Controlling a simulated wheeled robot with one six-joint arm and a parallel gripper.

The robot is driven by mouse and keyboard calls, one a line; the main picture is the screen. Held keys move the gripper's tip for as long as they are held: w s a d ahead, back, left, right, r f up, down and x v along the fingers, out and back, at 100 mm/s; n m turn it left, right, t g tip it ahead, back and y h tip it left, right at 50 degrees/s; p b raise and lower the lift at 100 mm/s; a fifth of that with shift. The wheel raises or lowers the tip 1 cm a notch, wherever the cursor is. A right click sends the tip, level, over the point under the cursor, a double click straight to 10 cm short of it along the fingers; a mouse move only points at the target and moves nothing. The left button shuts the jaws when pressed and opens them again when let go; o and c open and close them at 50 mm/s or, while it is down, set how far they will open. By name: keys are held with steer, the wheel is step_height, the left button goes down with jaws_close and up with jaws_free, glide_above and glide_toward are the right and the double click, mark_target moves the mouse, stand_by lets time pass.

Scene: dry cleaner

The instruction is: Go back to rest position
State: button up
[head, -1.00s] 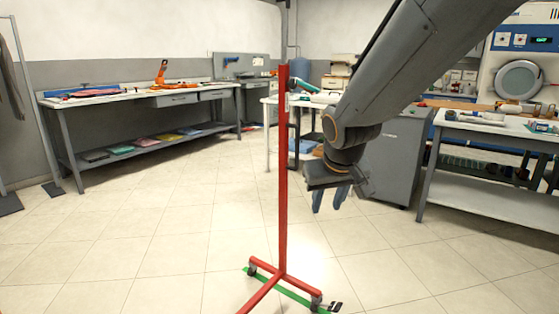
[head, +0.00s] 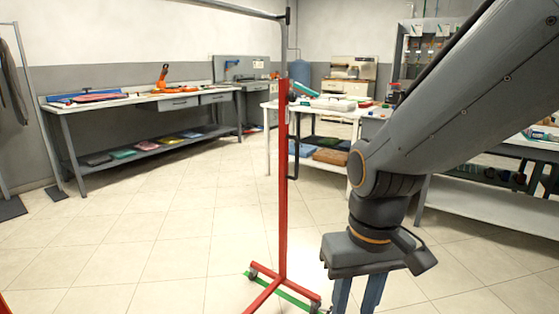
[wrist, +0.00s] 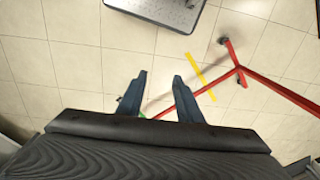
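My gripper (wrist: 158,82) is open and empty; its two dark blue fingers stand apart over the tiled floor in the wrist view. In the head view the fingers (head: 357,293) point down at the bottom edge, and their tips are cut off. My arm reaches in from the upper right. No object is between the fingers.
A red wheeled rack (head: 283,200) with a grey top rail stands just left of my gripper; its red base (wrist: 238,70) shows in the wrist view. A long workbench (head: 150,98) is at the left, a white table (head: 270,106) behind the rack.

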steer(key=d+r+m+p, duration=0.2)
steer(key=d+r+p, duration=0.5)
steer(key=p, duration=0.5)
steer(key=shift+s+r, duration=0.15)
steer(key=shift+s, duration=0.15)
stand_by(1.4)
